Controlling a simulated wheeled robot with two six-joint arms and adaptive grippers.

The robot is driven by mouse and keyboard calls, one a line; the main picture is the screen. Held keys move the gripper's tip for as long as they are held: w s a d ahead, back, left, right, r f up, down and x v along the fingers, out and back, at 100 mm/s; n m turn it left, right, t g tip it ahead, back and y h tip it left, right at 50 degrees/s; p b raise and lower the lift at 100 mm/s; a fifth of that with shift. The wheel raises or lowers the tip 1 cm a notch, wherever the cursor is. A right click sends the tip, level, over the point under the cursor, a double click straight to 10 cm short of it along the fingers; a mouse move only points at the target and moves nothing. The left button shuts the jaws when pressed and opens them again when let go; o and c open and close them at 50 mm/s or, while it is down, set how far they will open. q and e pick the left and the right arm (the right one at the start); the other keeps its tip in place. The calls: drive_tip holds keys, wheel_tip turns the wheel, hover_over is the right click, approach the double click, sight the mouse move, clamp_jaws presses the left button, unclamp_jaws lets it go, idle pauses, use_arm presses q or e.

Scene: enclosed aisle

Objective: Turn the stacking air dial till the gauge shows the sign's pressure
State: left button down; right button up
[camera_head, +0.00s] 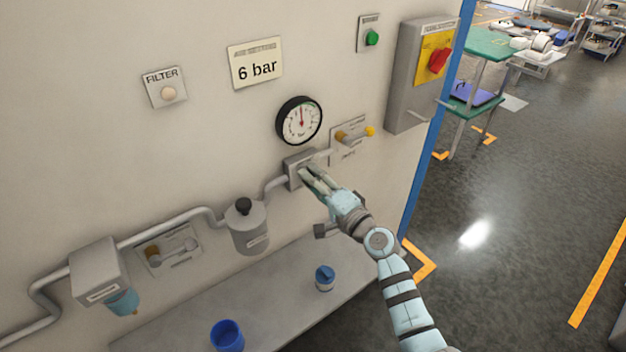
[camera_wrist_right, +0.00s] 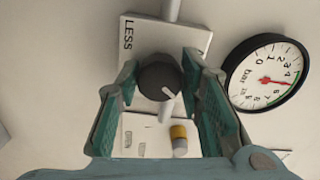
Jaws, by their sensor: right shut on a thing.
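The stacking air dial is a dark round knob with a white mark (camera_wrist_right: 158,80) on a pale plate reading "LESS" at its left in the right wrist view. My right gripper (camera_wrist_right: 160,90) has its green-padded fingers shut on the knob's sides. In the head view my right gripper (camera_head: 308,172) covers the knob on its grey block. The round gauge (camera_head: 299,121) is just above; it also shows in the right wrist view (camera_wrist_right: 264,76). Its red needle points straight up in the head view, seemingly near 5; the digits are small. The sign (camera_head: 257,68) reads "6 bar". My left gripper is out of view.
A yellow-tipped lever (camera_head: 355,136) sits right of the dial, close to my gripper. A grey canister (camera_head: 247,226) is on the pipe at left. A shelf below (camera_head: 270,310) holds a blue cup (camera_head: 227,335) and a blue-lidded jar (camera_head: 325,278). A red switch (camera_head: 438,60) is at right.

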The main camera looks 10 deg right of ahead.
drive_tip(key=shift+m, duration=0.9)
drive_tip(key=shift+f, duration=0.1)
drive_tip(key=o, duration=1.2)
drive_tip(key=shift+c, duration=0.2)
drive_tip(key=shift+s+d, duration=0.1)
drive_tip(key=v, duration=1.2)
